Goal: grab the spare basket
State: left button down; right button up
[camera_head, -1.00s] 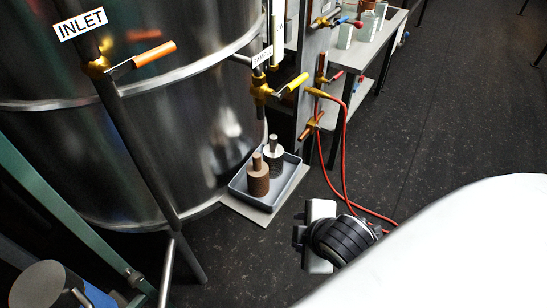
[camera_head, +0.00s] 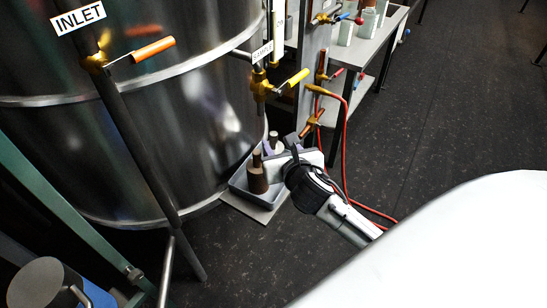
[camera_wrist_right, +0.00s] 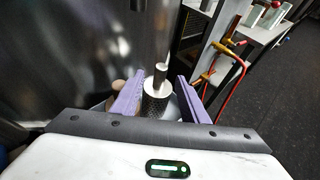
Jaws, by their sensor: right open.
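The spare basket looks to be the silver mesh cylinder (camera_wrist_right: 157,104) with a thin stem on top, upright in the right wrist view. It stands in the grey tray (camera_head: 240,185) at the foot of the tank. In the head view only its top (camera_head: 274,139) shows past my gripper. My right gripper (camera_head: 277,147) is open above the tray. In the right wrist view its two purple fingers (camera_wrist_right: 157,92) stand on either side of the basket. I cannot tell whether they touch it. My left gripper is not in view.
A brown cylinder (camera_head: 257,176) stands in the tray, close beside my right gripper. The large steel tank (camera_head: 190,110) rises behind. A post with valves and red hoses (camera_head: 345,130) stands to the right. Open dark floor (camera_head: 440,120) lies at the right.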

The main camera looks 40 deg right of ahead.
aim_at(275, 139)
jog(key=x, duration=0.6)
jog(key=shift+f+b, duration=0.15)
jog(key=shift+b, duration=0.25)
grip_shut()
